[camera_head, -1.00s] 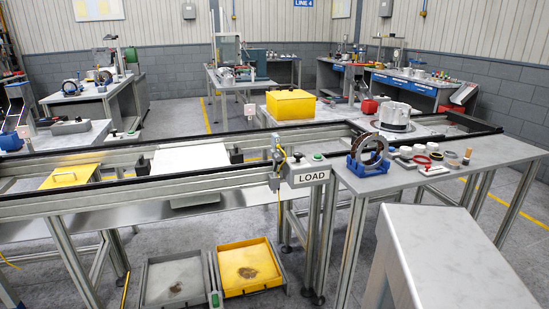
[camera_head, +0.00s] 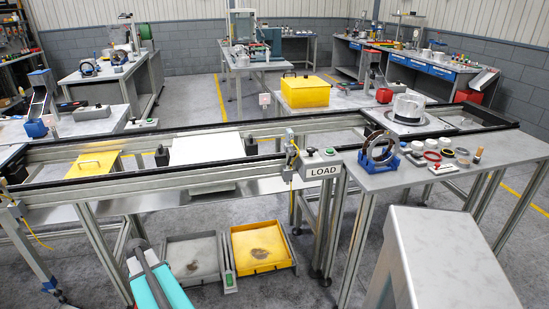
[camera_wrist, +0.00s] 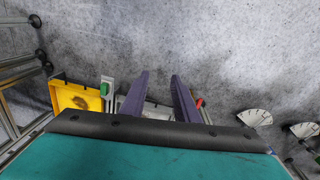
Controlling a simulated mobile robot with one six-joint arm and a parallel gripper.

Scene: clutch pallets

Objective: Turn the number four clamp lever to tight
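No clamp lever that I can identify as number four shows, and no lever number is legible. In the wrist view my gripper (camera_wrist: 159,84) has two dark purple fingers spread apart, with nothing between their tips but grey floor. White fan-shaped dials (camera_wrist: 253,117) stand to the right of the fingers, apart from them; a second dial (camera_wrist: 303,129) is partly cut by dark parts. A small red piece (camera_wrist: 199,103) shows just right of the right finger. A small green piece (camera_wrist: 104,89) is left of the left finger. The head view does not show the fingers.
In the head view a conveyor frame with a LOAD sign (camera_head: 322,171) crosses the middle. A yellow tray (camera_head: 262,262) and a grey tray (camera_head: 197,270) sit low beneath it. A bench (camera_head: 390,182) with rings and small parts is at right.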

